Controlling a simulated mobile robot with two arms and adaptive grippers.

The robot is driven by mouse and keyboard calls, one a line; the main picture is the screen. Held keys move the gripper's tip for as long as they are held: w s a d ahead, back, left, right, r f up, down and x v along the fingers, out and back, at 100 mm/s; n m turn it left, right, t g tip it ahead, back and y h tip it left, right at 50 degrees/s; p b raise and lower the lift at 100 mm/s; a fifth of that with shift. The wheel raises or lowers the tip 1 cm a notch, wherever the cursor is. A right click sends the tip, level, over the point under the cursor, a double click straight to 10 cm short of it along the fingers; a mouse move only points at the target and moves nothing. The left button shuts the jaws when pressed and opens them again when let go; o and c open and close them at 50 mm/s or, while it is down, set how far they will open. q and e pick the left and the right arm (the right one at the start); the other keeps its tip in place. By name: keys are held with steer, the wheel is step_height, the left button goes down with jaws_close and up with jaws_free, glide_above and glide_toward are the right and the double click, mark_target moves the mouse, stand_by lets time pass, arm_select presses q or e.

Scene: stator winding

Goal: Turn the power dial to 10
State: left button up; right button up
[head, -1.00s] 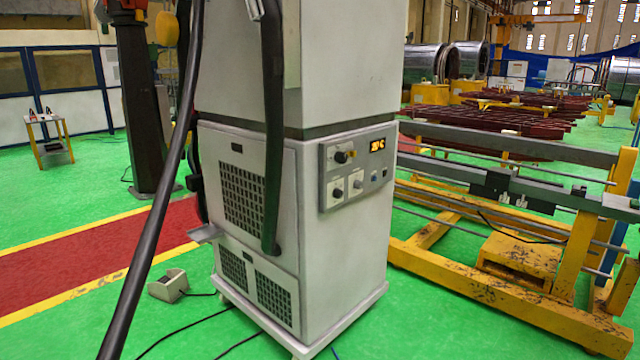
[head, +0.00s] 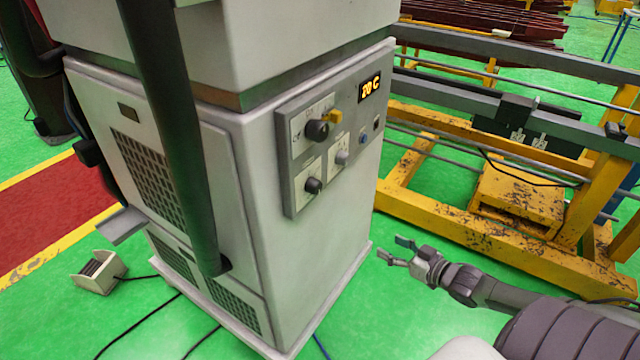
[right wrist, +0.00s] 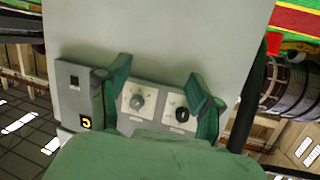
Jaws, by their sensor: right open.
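The grey control panel (head: 300,165) is on the front of a white cabinet. It carries a black upper knob (head: 317,130) with a yellow lever beside it, a black lower-left knob (head: 313,185) and a smaller grey knob (head: 341,157). I cannot read which one is the power dial or its scale. My right gripper (head: 394,249) is open and empty, below and right of the panel, apart from it. In the right wrist view, its green fingers frame the grey knob (right wrist: 137,101) and a black knob (right wrist: 182,114). My left gripper is out of view.
A yellow frame with rails (head: 470,225) stands at right. A foot pedal (head: 98,272) and cables lie on the green floor.

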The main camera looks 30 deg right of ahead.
mark_target(319, 189)
steer(key=w+a+r+n+t+y, duration=0.1)
steer(key=a+r+y, duration=0.15)
steer(key=r, duration=0.45)
steer(key=w+a+r+n+t+y, duration=0.15)
steer(key=a+r, duration=0.25)
steer(key=r, duration=0.4)
steer(key=shift+m+g+y, duration=0.3)
steer(key=shift+m+g, duration=0.15)
steer(key=shift+m, duration=0.1)
steer(key=x, duration=1.2)
steer(key=shift+w+f, duration=0.1)
steer(key=shift+w, duration=0.05)
steer(key=shift+x, duration=0.9)
steer(key=shift+a+f, duration=0.1)
steer(key=c, duration=1.1)
